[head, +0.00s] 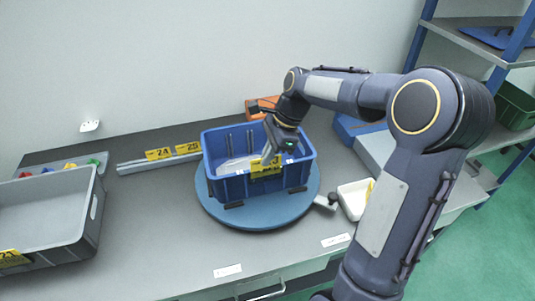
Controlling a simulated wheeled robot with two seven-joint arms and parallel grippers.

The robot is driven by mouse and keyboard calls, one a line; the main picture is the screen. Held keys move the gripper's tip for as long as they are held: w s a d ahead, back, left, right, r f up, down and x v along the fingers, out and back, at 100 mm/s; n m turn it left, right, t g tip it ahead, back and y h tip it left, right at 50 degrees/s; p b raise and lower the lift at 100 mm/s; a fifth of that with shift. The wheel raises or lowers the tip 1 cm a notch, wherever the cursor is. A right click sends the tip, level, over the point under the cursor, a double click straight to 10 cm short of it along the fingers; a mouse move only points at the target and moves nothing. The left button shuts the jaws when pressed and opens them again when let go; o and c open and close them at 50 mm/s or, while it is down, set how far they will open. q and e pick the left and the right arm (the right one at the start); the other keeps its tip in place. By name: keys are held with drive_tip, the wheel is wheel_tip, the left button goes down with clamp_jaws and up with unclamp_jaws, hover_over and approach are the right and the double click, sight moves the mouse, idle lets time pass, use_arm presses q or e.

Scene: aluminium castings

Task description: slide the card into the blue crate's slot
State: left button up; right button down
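The blue crate (233,187) stands on a round blue turntable (240,218) in the middle of the bench. A yellow card (259,168) with dark print is upright at the crate's front wall. My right gripper (268,157) reaches down over the crate's front rim, its fingertips at the card's top edge, and appears shut on it. Whether the card's lower edge is inside the slot or just in front of it cannot be told. The slot itself is hidden behind the card. My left gripper is out of view.
A rail (133,166) with two more yellow cards (158,154) lies behind left. A grey crate (50,240) stands at left. A handle (325,202) sticks out from the turntable beside a white tray (352,199). Castings lie inside the blue crate. The bench front is clear.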

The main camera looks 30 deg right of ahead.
drive_tip(key=shift+f+b, duration=0.45)
drive_tip(key=shift+f, duration=0.35)
drive_tip(key=c, duration=1.6)
unclamp_jaws()
drive_tip(key=v, duration=0.7)
drive_tip(key=shift+d+r, duration=0.15)
drive_tip(key=shift+r, duration=0.2)
